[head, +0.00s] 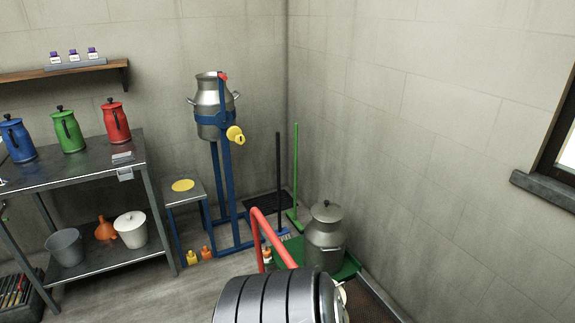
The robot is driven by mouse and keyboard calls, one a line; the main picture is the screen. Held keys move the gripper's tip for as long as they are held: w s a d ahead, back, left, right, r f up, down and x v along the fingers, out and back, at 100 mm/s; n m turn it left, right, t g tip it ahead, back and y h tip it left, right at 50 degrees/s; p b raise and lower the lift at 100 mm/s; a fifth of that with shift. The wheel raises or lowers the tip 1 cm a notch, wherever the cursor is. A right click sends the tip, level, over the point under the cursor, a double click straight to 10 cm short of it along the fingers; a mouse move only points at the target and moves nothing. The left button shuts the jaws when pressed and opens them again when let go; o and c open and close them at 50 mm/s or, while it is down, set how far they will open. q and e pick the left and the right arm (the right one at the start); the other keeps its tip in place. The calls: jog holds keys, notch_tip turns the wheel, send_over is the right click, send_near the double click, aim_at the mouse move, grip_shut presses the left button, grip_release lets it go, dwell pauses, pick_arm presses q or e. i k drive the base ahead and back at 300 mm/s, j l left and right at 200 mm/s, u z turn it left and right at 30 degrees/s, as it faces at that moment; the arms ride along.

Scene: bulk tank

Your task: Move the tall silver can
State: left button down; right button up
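Two silver cans show in the head view. One silver can (208,95) with side handles sits upright, high in a blue stand (226,185) near the corner, with a blue band around it. Another lidded silver can (323,236) stands upright on a green tray (347,267) on the floor at the right. Its lower part is partly hidden by a large grey and black ribbed cylinder (268,300) in the foreground. I cannot tell which can is the tall one. Neither of my grippers is in view.
A red bent rail (259,228) rises before the stand. A metal table (80,165) at left holds blue, green and red jugs. A stool (183,188) stands beside the blue stand. Brush handles (296,170) lean in the corner. Some floor (190,290) at front left is clear.

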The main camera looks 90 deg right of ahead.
aim_at(325, 243)
jog(key=i+z, duration=0.2)
jog(key=z, duration=0.2)
jog(key=i+z, duration=0.25)
jog(key=z, duration=0.2)
jog(key=i+j+z, duration=0.1)
jog(key=z, duration=0.3)
jog(key=i, duration=0.1)
